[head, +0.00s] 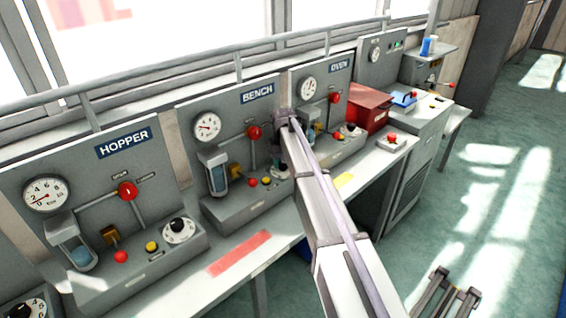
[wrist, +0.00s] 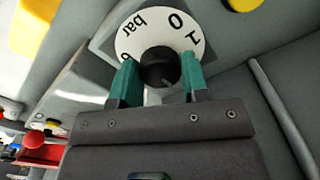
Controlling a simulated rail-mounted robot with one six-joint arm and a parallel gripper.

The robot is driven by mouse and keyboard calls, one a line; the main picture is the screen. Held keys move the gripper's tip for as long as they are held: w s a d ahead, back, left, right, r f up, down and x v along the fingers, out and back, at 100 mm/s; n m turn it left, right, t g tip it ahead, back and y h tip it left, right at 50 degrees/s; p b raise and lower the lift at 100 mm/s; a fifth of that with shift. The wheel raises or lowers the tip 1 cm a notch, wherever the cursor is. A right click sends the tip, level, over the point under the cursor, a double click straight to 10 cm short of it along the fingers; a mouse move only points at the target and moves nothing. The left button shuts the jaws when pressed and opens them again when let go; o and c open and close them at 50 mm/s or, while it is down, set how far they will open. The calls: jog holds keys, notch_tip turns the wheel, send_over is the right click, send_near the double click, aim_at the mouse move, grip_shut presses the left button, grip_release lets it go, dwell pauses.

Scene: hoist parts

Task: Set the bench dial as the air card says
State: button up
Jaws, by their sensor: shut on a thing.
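The bench dial (wrist: 150,30) is a white disc with "bar", 0, 1 and a partly hidden figure. Its black knob (wrist: 160,68) stands between the two green fingertips of my gripper (wrist: 157,78), which is shut on it. The knob's pointer cannot be made out. In the head view the panel marked BENCH (head: 217,95) stands mid-picture, with a white gauge (head: 208,127) and a red-handled lever (head: 254,132). My arm hides most of the dial there. I cannot pick out the air card.
The HOPPER panel (head: 95,175) stands to the left with its own dial (head: 179,230). The OVEN panel (head: 335,85) stands to the right, beside a red box (head: 368,107). A red button and a yellow button (head: 266,181) sit close to the bench dial.

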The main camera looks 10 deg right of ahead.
jog(key=shift+m, duration=0.5)
jog(key=o, duration=0.9)
notch_tip(320, 180, up, 11)
jog(key=p, duration=1)
jog(key=shift+f+p, duration=0.15)
jog(key=shift+p, duration=0.25)
